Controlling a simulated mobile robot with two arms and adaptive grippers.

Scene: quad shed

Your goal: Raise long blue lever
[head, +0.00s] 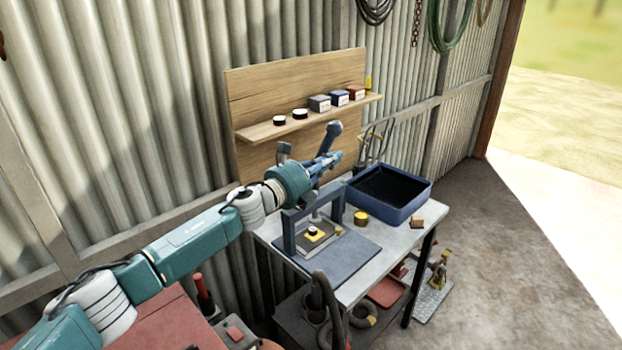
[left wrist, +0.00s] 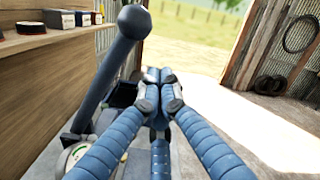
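The long blue lever (head: 333,130) has a round knob at its top and stands raised and tilted above the blue press (head: 289,232) on the bench. In the left wrist view the lever (left wrist: 117,52) leans on the left side, with its knob near the top edge. My left gripper (head: 332,160) is at the lever in the head view and hides its lower part. In the left wrist view my left gripper (left wrist: 161,82) has its fingertips drawn together, to the right of the lever shaft. I see nothing clearly held between them. My right gripper is out of view.
A blue tray (head: 416,203) stands at the back right of the bench (head: 375,272). A yellow tin (head: 361,218) and a small wooden block (head: 417,221) are near it. A wooden shelf (head: 262,131) with small boxes and tins is behind the gripper. Open floor lies at right.

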